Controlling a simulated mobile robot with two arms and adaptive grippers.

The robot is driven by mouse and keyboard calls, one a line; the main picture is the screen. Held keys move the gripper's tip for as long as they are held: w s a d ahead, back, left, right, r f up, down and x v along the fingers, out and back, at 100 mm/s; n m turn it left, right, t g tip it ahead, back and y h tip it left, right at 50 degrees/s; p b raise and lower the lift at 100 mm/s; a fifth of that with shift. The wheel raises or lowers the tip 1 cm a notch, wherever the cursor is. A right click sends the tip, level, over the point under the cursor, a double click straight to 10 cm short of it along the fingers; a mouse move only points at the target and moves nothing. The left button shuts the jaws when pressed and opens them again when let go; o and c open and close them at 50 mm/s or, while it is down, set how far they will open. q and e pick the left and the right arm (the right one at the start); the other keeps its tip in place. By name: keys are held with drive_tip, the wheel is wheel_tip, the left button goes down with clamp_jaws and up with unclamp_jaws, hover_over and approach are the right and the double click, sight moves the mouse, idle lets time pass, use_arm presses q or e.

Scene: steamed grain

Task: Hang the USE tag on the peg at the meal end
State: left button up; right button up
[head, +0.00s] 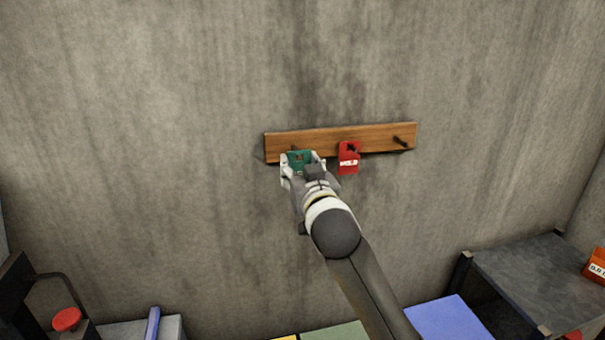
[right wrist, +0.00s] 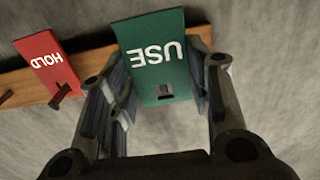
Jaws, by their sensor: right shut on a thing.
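The green USE tag (head: 299,158) is between the fingers of my right gripper (head: 303,165), at the left end of the wooden peg board. In the right wrist view the USE tag (right wrist: 155,55) shows its white lettering upside down, and my right gripper (right wrist: 160,98) is shut on its sides. A slot with something dark in it shows near the tag's edge; I cannot tell whether the peg is through it. A peg tip (head: 294,148) shows just above the tag in the head view. My left gripper is out of view.
The wooden board (head: 375,141) is on a grey wall. A red HOLD tag (head: 348,160) hangs on its middle peg, beside my gripper. The right peg (head: 401,141) is bare. Below right stand a dark table (head: 535,270) and an orange box (head: 597,264).

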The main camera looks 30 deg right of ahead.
drive_tip(key=shift+b+x, duration=0.35)
drive_tip(key=shift+x, duration=0.95)
drive_tip(key=shift+w+d+f, duration=0.1)
drive_tip(key=shift+w+f, duration=0.05)
drive_tip(key=shift+w, duration=0.3)
drive_tip(key=shift+w+p, duration=0.1)
drive_tip(key=shift+p, duration=0.2)
drive_tip(key=o, duration=0.8)
drive_tip(key=v, duration=1.2)
